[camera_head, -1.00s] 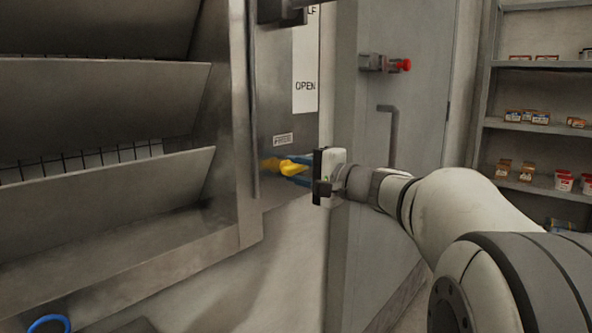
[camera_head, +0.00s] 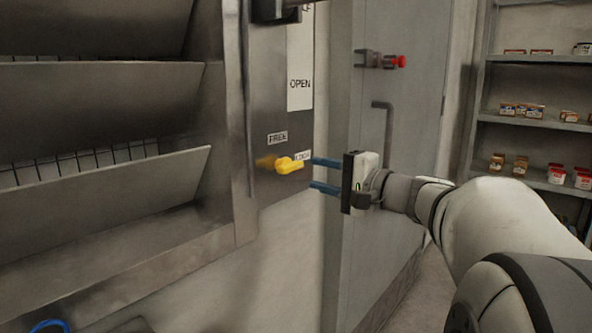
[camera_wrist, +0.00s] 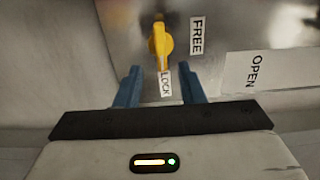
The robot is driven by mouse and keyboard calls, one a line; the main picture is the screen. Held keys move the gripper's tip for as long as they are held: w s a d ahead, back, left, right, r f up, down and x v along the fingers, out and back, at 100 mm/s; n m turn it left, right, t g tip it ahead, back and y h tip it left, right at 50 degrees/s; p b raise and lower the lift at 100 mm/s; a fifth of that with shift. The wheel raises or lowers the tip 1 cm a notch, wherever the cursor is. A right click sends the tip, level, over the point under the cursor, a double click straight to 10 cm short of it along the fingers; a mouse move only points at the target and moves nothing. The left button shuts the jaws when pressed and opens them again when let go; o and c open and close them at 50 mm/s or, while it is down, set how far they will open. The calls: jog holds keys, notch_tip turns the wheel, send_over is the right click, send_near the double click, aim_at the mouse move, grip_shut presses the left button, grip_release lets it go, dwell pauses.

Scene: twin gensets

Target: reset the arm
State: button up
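My gripper (camera_head: 318,174) is right of the yellow lever (camera_head: 289,165) on the steel panel, with its two blue fingers pointing at it. In the wrist view the fingers (camera_wrist: 160,88) are spread apart with nothing between them. The yellow lever (camera_wrist: 160,42) is beyond the fingertips, apart from them, and its narrow end points at the LOCK label (camera_wrist: 166,84). The FREE label (camera_wrist: 196,36) is beside it, and above the lever in the head view.
A louvred steel housing (camera_head: 100,185) fills the left. A grey door (camera_head: 400,120) with a handle and a red knob (camera_head: 398,61) stands behind my arm. Shelves (camera_head: 530,60) with small boxes and tubs are at the right. An OPEN sign (camera_head: 300,85) is above the lever.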

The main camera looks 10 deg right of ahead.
jog(key=s+a+n+g+h+p, duration=0.45)
jog(key=s+a+g+p, duration=0.65)
jog(key=p, duration=0.7)
jog(key=s+d+r+n+h+p, duration=0.2)
jog(key=s+n+h+p, duration=0.1)
jog(key=s+p, duration=0.2)
jog(key=s+d+r+n+g+h+p, duration=0.1)
jog(key=s+d+n+h+p, duration=0.2)
jog(key=s+p, duration=0.3)
jog(key=p, duration=0.3)
jog(key=shift+s+d+r, duration=0.2)
jog(key=shift+d+r, duration=0.1)
jog(key=shift+r, duration=0.05)
